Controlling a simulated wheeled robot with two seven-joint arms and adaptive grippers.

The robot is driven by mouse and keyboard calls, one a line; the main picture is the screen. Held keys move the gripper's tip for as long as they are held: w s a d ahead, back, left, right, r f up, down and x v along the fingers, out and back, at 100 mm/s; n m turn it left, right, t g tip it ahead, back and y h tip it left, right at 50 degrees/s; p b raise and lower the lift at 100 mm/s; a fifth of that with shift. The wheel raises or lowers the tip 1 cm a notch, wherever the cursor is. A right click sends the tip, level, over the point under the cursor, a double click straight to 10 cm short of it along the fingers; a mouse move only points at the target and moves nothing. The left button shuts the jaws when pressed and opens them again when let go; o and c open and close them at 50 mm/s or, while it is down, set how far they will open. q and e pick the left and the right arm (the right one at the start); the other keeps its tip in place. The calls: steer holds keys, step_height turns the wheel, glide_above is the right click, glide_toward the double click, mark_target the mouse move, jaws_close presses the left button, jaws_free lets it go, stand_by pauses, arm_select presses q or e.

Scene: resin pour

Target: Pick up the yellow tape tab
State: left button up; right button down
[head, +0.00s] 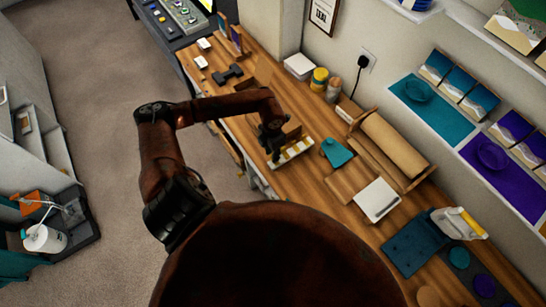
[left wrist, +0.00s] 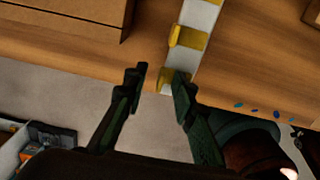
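A white strip with several yellow tape tabs lies on the wooden bench; in the head view the strip (head: 301,147) is right beside my left gripper (head: 274,156). In the left wrist view the strip (left wrist: 199,18) runs down to the bench's front edge. One yellow tab (left wrist: 188,38) sits across its middle, and another yellow tab (left wrist: 172,76) is at its near end. My left gripper (left wrist: 160,80) is open, with a clear gap between its fingers. Its right fingertip overlaps the near tab in the picture; I cannot tell whether they touch. My right gripper is not in view.
A wooden box (left wrist: 70,25) stands left of the strip in the left wrist view. Right of the strip in the head view are a teal piece (head: 337,152), a white pad (head: 377,200) and a brown paper roll (head: 393,143). Yellow-topped jars (head: 319,79) stand at the wall.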

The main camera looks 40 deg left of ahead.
arm_select(q)
jaws_close()
steer(key=shift+r, duration=0.1)
stand_by(0.5)
